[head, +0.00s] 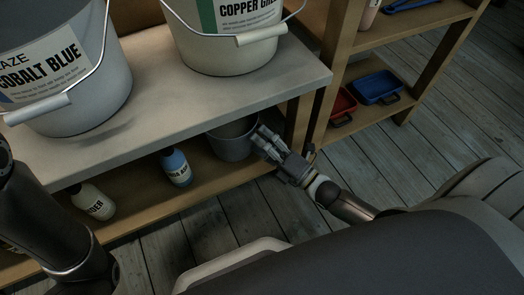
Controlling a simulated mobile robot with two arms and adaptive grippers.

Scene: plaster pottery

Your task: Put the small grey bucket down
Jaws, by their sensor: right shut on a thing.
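The small grey bucket (231,146) is at the lower shelf, under the overhang of the worktop, near its right end. The worktop hides part of its top. My right gripper (262,138) is shut on the bucket's right rim. The bucket looks upright; whether its base touches the shelf I cannot tell. The lower shelf (142,203) is wooden. My left arm comes in at the left edge, and its gripper is not in view.
A large bucket labelled cobalt blue (85,85) and one labelled copper green (215,50) stand on the worktop (190,98). A blue bottle (176,168) and a pale bottle (93,201) stand on the lower shelf. Red (342,104) and blue (378,86) trays sit on a rack at right.

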